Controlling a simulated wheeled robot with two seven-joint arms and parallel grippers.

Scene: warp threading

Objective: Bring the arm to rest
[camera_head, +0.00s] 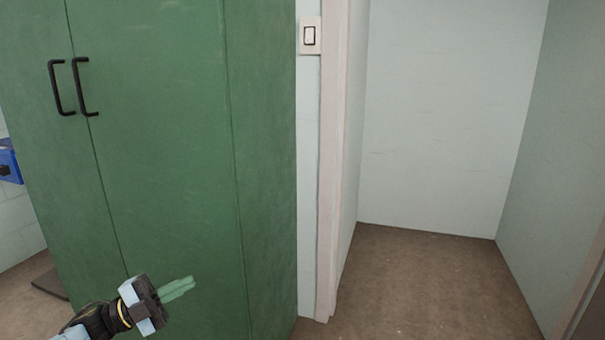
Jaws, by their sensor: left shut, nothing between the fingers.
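My left gripper (177,288) is at the lower left of the head view, in front of the green cabinet (170,150). Its fingers are together, point to the right, and hold nothing. Part of my left arm shows behind it at the bottom edge. I cannot tell how far the fingertips are from the cabinet's face. My right gripper is not in view.
The cabinet has two black handles (72,88) and both doors look shut. A light switch (310,36) is on the wall beside a pale door frame (331,170). Beyond is an alcove with bare brown floor (430,285). A blue box (9,161) is at the far left.

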